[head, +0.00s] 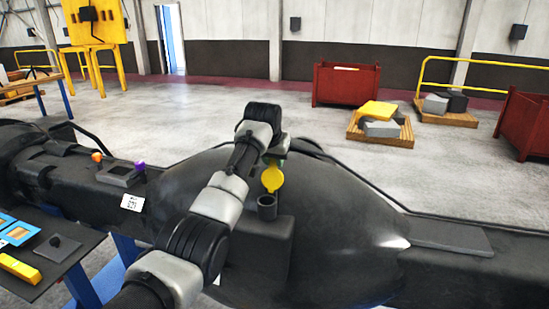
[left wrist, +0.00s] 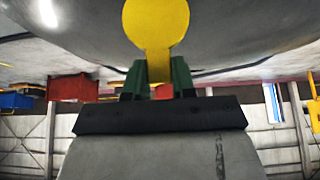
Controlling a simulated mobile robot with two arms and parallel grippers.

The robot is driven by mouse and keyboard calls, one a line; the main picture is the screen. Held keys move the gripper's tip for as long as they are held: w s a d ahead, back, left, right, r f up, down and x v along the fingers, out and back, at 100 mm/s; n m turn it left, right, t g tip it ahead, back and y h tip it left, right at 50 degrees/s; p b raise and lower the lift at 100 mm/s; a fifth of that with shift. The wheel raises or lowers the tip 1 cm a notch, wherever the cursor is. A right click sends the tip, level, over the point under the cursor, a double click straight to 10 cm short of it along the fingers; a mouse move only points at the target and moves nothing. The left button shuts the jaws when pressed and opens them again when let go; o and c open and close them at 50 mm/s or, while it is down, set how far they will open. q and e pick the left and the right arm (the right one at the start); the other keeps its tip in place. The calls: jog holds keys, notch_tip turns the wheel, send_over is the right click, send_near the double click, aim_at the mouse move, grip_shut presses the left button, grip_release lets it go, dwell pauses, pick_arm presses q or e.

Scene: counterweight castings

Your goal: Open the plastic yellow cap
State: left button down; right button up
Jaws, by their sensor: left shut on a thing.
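The yellow cap (head: 272,179) is a round disc with a narrow tab. In the head view it stands tilted up just behind and above the open mouth of a short dark tube (head: 267,209) on the big black casting (head: 335,225). My left gripper (head: 277,160) is at the cap's upper edge, mostly hidden behind its own wrist. In the left wrist view, the green fingers of my left gripper (left wrist: 158,78) are shut on the tab of the yellow cap (left wrist: 155,22). Whether the cap is still joined to the tube is hard to tell. My right gripper is out of view.
An orange knob (head: 97,157) and a purple knob (head: 139,165) sit on the casting at left. A dark table (head: 55,265) with blue frames and a yellow block is at lower left. Red bins (head: 345,84) and pallets stand on the open floor behind.

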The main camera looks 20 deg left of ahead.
pick_arm(q)
jog(key=c, duration=0.9)
grip_release()
jog(key=shift+s+r+b, duration=0.15)
jog(key=shift+r+b, duration=0.05)
jog(key=shift+b, duration=0.1)
jog(key=b+v, duration=0.4)
jog(key=v, duration=0.6)
jog(key=shift+s+r, duration=0.1)
jog(key=shift+s, duration=0.05)
